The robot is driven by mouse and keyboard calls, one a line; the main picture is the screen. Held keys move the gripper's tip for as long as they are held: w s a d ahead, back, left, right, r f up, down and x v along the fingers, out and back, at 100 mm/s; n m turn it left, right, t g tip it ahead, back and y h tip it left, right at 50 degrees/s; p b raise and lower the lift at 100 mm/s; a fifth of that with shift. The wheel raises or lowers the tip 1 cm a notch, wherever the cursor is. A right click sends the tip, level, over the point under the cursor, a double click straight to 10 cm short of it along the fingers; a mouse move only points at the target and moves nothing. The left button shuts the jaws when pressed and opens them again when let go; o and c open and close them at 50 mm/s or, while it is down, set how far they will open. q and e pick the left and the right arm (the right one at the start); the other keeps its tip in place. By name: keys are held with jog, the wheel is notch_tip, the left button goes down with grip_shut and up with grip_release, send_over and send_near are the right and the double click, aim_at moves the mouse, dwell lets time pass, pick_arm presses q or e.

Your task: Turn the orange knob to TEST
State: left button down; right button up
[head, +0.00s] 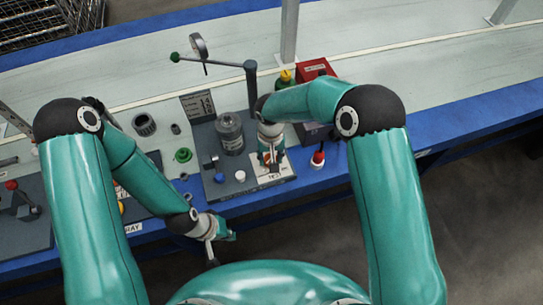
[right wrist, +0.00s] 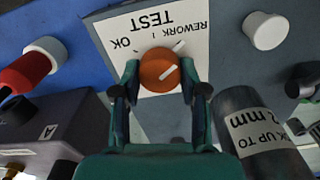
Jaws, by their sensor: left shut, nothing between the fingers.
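The orange knob (right wrist: 158,70) sits on a white label plate (right wrist: 115,35) with OK, TEST and REWORK printed upside down in the right wrist view. Its white mark slants up and right, toward the REWORK tick, not toward TEST. My right gripper (right wrist: 160,74) has one finger on each side of the knob, seemingly touching both sides. In the head view my right gripper (head: 270,158) points down over the label plate (head: 275,175) and mostly hides the knob. My left gripper (head: 221,237) is shut and empty, in front of the bench edge.
A grey cylinder (right wrist: 250,125) stands close to the right finger. A white cap (right wrist: 265,30) and a red-and-white part (right wrist: 32,65) are near the plate. A post with a long lever (head: 251,85) stands behind my right gripper. The bench behind is mostly clear.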

jog(key=shift+c, duration=1.1)
jog(key=shift+n+b, duration=0.6)
jog(key=shift+n, duration=0.4)
jog(key=shift+n+b, duration=0.5)
jog(key=shift+n, duration=0.7)
jog(key=n, duration=0.3)
jog(key=shift+n+b, duration=0.3)
jog(key=shift+b, duration=0.1)
jog(key=shift+n, duration=1.4)
jog(key=shift+d, duration=0.1)
